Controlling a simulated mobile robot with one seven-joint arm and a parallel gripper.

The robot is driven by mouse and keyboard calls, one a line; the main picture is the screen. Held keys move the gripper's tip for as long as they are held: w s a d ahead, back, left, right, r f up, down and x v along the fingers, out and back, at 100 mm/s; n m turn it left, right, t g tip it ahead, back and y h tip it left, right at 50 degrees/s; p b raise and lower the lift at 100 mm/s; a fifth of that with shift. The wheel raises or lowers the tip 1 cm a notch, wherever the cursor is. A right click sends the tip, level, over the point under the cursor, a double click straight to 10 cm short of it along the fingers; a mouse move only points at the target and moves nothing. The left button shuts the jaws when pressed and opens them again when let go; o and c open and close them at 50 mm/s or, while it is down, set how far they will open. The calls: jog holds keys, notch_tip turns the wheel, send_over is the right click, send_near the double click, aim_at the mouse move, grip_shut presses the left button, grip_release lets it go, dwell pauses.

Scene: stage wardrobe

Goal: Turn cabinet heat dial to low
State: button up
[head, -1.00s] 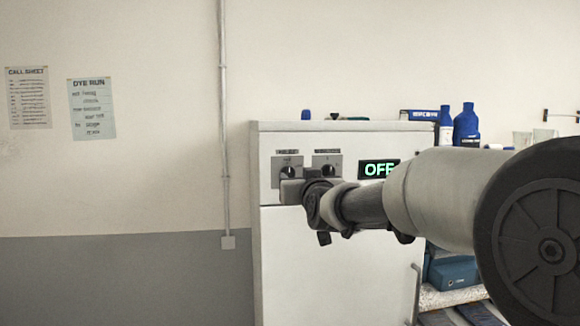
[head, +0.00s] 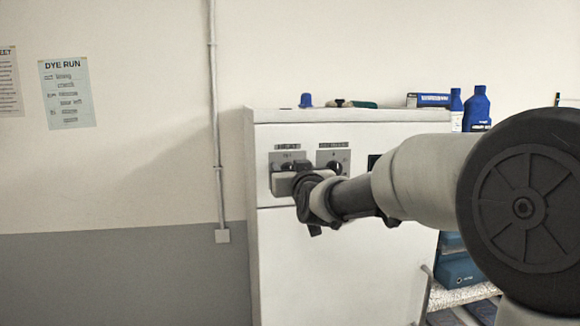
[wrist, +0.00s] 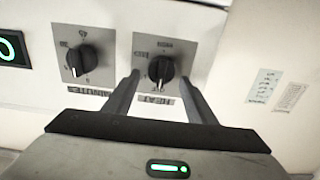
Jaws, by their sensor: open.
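The heat dial (wrist: 161,69) is a black knob on a grey plate, with the word HEAT below it in the wrist view, printed upside down. A pale mark on the knob points toward that word; the small setting words are too blurred to read. My gripper (wrist: 158,78) is open, with its two fingers on either side of the heat dial in the picture; I cannot tell whether they touch it. In the head view my gripper (head: 287,184) is at the left plate of the white cabinet (head: 330,250) and covers most of that dial.
The minutes dial (wrist: 76,61) is beside the heat dial. A display with green lit characters (wrist: 12,48) is at the wrist view's left edge. A wall pipe (head: 215,120) runs at left.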

jog(key=c, duration=1)
jog(key=shift+c, duration=0.2)
jog(key=shift+d+m+b, duration=0.1)
jog(key=shift+m+b, duration=0.2)
jog(key=shift+b, duration=0.25)
jog(key=shift+w+d+f+m+b, duration=0.1)
jog(key=shift+d+m+b, duration=0.1)
jog(key=shift+m+b, duration=1.85)
jog(key=shift+s+d+f+m+b, duration=0.1)
jog(key=shift+d+m+b, duration=0.05)
jog(key=shift+m+b, duration=1.9)
jog(key=shift+w+d+f+m+b, duration=0.1)
jog(key=shift+d+m+b, duration=0.1)
jog(key=shift+m+b, duration=1.8)
jog(key=shift+n+b, duration=0.4)
jog(key=shift+b, duration=0.1)
